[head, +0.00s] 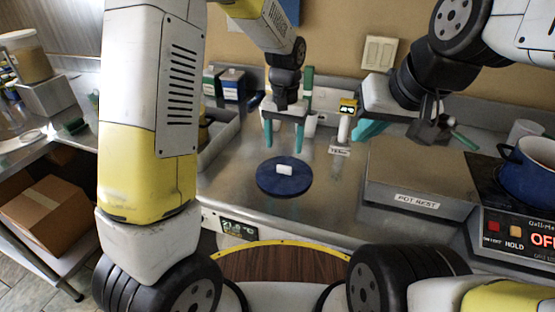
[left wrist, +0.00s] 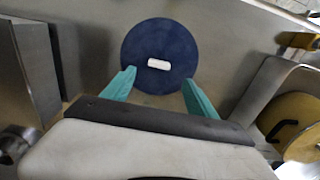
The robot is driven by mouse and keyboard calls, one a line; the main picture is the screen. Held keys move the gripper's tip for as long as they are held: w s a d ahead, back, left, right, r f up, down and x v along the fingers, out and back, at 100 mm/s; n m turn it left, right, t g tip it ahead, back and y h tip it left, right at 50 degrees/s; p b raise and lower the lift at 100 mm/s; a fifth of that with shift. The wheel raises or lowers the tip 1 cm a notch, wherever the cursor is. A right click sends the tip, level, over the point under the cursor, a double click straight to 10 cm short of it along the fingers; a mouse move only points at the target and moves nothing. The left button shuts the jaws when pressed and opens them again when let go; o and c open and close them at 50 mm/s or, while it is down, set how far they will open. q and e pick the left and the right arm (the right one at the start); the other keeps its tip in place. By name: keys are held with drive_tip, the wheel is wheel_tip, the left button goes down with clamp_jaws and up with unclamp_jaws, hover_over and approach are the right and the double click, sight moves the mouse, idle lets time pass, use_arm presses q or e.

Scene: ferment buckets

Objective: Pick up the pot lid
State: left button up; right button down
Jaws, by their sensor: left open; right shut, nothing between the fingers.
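The pot lid (head: 270,184) is a flat dark blue disc with a white block-shaped knob (head: 284,170), lying on the grey steel counter. In the left wrist view the lid (left wrist: 140,75) lies just beyond the fingertips, with its knob (left wrist: 159,64) near the middle. My left gripper (head: 283,143) is open and empty, fingers pointing down, above the counter and behind the lid in the head view. My right gripper (head: 366,132) is shut with nothing held, to the right of the lid. Its fingers are partly hidden by its own body.
A flat box labelled POT REST (head: 420,180) stands right of the lid. Beyond it, a blue pot (head: 532,172) sits on a cooker with a red display. Small containers (head: 231,84) stand at the back left. The counter around the lid is clear.

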sight(284, 162)
use_arm(q)
wheel_tip(284, 162, down, 8)
drive_tip(key=shift+d+r, duration=0.1)
clamp_jaws()
idle(0.5)
drive_tip(key=shift+r, duration=0.1)
